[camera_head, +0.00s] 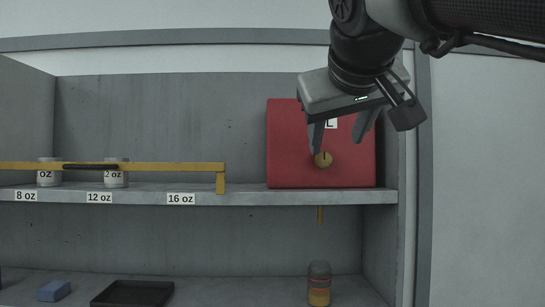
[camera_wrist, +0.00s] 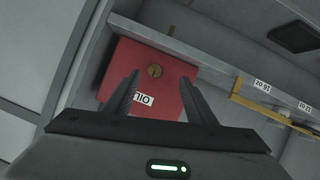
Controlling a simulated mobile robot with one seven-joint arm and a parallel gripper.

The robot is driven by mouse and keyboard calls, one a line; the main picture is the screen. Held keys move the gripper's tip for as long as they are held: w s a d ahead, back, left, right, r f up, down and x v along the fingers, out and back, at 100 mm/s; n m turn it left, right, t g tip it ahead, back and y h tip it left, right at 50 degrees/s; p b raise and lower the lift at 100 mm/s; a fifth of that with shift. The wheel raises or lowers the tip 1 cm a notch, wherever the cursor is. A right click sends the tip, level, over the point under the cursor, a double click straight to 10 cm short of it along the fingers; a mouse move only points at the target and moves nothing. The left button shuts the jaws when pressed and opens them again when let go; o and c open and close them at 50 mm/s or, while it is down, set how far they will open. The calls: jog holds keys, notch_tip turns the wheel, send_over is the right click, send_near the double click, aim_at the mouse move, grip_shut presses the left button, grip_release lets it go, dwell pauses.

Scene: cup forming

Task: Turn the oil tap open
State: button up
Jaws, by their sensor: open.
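The oil tap is a round brass knob (camera_head: 323,160) on the front of a red box (camera_head: 288,150) on the upper shelf. A dark mark shows at the knob's top. In the wrist view the knob (camera_wrist: 154,71) appears between the two fingertips, with the box's OIL label below it. My gripper (camera_head: 338,146) is open and empty, pointing down in front of the box. Its left fingertip is close to the knob in the head view; I cannot tell whether they touch. A thin yellow spout (camera_head: 320,214) hangs below the shelf under the box.
A jar with amber contents (camera_head: 319,284) stands under the spout. A yellow rail (camera_head: 190,167) runs before two cans on the left shelf. A black tray (camera_head: 132,293) and blue block (camera_head: 54,291) lie below. The cabinet's side wall is right of the box.

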aim_at(324, 160)
jog(key=shift+t, duration=0.3)
jog(key=r+x, duration=0.1)
jog(key=x, duration=0.4)
jog(key=p+x, duration=0.1)
jog(key=x, duration=0.5)
jog(key=w+r+p+x, duration=0.1)
jog(key=x, duration=0.4)
jog(key=shift+w+r, duration=0.2)
jog(key=shift+w, duration=0.05)
jog(key=c, duration=1)
